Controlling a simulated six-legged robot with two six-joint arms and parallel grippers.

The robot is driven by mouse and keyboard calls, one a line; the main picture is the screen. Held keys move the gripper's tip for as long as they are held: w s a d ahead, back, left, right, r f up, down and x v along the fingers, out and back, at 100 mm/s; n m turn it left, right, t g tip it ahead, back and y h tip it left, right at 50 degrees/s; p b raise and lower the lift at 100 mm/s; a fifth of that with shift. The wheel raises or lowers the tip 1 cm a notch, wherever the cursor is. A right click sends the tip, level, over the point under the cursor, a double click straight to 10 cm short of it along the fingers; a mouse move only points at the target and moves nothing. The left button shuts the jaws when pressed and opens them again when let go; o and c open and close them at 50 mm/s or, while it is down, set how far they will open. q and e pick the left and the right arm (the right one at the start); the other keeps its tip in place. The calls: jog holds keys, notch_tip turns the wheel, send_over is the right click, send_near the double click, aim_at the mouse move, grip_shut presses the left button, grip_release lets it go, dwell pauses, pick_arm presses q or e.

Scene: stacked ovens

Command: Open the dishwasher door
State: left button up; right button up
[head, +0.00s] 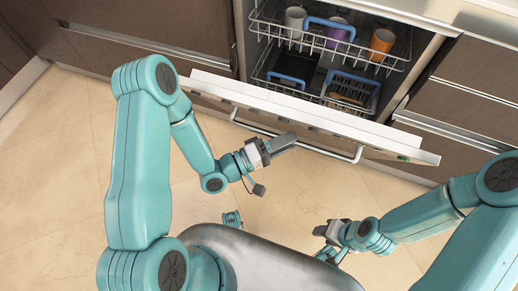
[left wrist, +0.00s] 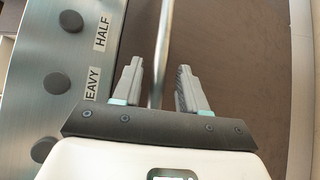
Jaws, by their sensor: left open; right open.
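The dishwasher door (head: 310,118) is partly open, tilted outward, with its pale top edge facing up and the racks showing behind it. A metal bar handle (head: 325,151) runs along its front. My left gripper (head: 284,143) is at the handle, partly covering it. In the left wrist view the handle bar (left wrist: 160,45) passes between the open fingers of my left gripper (left wrist: 158,88). Contact with the bar cannot be told. My right gripper (head: 330,231) is open and empty, low over the floor, apart from the door.
The upper rack (head: 262,28) holds a grey mug (head: 295,20), a purple cup (head: 336,32) and an orange cup (head: 382,42). The lower rack (head: 258,75) holds dishes. Brown cabinets (head: 190,25) flank the dishwasher. Tiled floor (head: 50,150) in front is clear.

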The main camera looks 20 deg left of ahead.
pick_arm(q)
jog(key=b+v, duration=0.3)
jog(key=v, duration=1.3)
jog(key=shift+a, duration=0.2)
jog(key=shift+s, duration=0.15)
